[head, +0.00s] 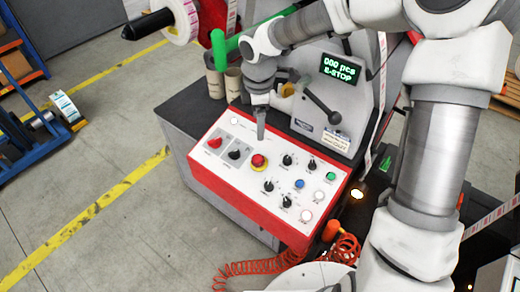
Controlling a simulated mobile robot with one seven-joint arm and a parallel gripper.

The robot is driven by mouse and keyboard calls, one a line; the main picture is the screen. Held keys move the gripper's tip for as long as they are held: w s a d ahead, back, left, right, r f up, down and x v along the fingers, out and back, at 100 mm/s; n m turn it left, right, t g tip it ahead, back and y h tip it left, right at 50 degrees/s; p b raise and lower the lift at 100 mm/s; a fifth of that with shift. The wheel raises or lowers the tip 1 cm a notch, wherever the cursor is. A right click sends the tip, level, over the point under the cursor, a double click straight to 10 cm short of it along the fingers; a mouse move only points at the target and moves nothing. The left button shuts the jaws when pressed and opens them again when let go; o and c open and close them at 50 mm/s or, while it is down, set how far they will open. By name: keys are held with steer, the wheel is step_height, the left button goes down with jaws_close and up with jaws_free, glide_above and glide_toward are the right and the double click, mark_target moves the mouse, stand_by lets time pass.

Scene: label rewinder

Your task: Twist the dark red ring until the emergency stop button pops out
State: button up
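The emergency stop button (259,160) is a round red mushroom head on a yellow base, near the middle of the white control panel (214,168). Its dark red ring is too small to separate clearly from the head. My gripper (261,138) points down just above and behind the button, with a small apparent gap between them. I see the fingers nearly edge-on, so their opening is hidden. Nothing shows held in them. The display (339,69) reads "000 pcs" and "E-STOP" in green.
A red knob (214,142) and a black knob (235,154) sit left of the button. Several black knobs and a blue button (299,184) sit to the right. A black lever (323,108) rises behind the panel. An orange coiled hose (262,265) hangs in front.

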mark_target(258, 158)
steer(key=f, duration=0.5)
steer(key=w+f, duration=0.1)
steer(key=f, duration=0.5)
steer(key=f+b, duration=0.1)
steer(key=f, duration=0.5)
steer(key=shift+w+a+f, duration=0.15)
steer(key=shift+w, duration=0.2)
jaws_close()
